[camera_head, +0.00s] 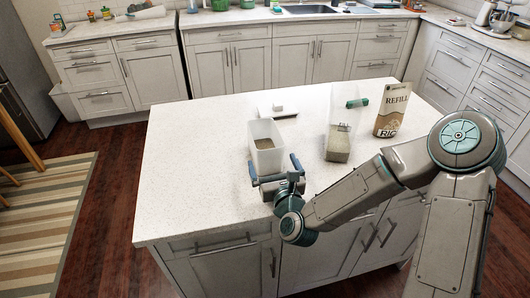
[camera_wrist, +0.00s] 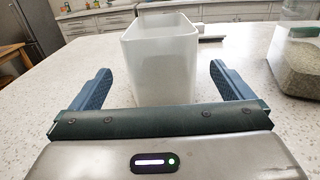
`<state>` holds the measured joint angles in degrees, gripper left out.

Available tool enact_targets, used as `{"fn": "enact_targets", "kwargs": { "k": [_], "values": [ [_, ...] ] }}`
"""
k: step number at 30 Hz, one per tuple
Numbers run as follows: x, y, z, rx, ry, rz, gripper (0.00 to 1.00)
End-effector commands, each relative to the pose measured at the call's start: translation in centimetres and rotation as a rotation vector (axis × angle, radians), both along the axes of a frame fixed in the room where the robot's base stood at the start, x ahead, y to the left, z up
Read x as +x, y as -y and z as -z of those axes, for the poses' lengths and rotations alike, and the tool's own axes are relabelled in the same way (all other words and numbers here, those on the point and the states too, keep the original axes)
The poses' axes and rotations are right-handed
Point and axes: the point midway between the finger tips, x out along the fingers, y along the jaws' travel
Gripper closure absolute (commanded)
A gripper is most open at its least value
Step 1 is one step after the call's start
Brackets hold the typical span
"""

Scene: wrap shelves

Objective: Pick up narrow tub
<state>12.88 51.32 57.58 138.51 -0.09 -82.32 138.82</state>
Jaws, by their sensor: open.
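The narrow tub (camera_head: 266,150) is a tall white open container with brownish grain inside, standing upright on the white island top. In the wrist view the tub (camera_wrist: 160,62) stands straight ahead, centred beyond and between my fingers. My gripper (camera_head: 275,170) is at the near side of the tub, low over the counter. In the wrist view its two blue fingers (camera_wrist: 160,78) are spread wide with nothing held between them. I cannot tell from the views whether a finger touches the tub.
A clear container of grain (camera_head: 338,145) stands to the right, with a paper refill bag (camera_head: 392,110) beyond it. A flat white lid-like piece (camera_head: 284,112) lies behind the tub. The island's left part (camera_head: 190,165) is clear.

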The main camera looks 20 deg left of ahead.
Motion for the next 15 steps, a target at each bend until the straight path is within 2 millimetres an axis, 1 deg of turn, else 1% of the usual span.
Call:
{"fn": "enact_targets", "kwargs": {
  "k": [1,3,11,15],
  "values": [
    [0.7,-0.5,-0.2,0.001,-0.001,0.0,0.0],
    [1.5,-0.9,-0.2,0.0,-0.001,0.0,0.0],
    [2.9,-1.8,-0.1,-0.001,-0.001,0.0,0.0],
    [4.5,-2.7,-0.2,-0.001,0.001,0.0,0.0]
  ]
}}
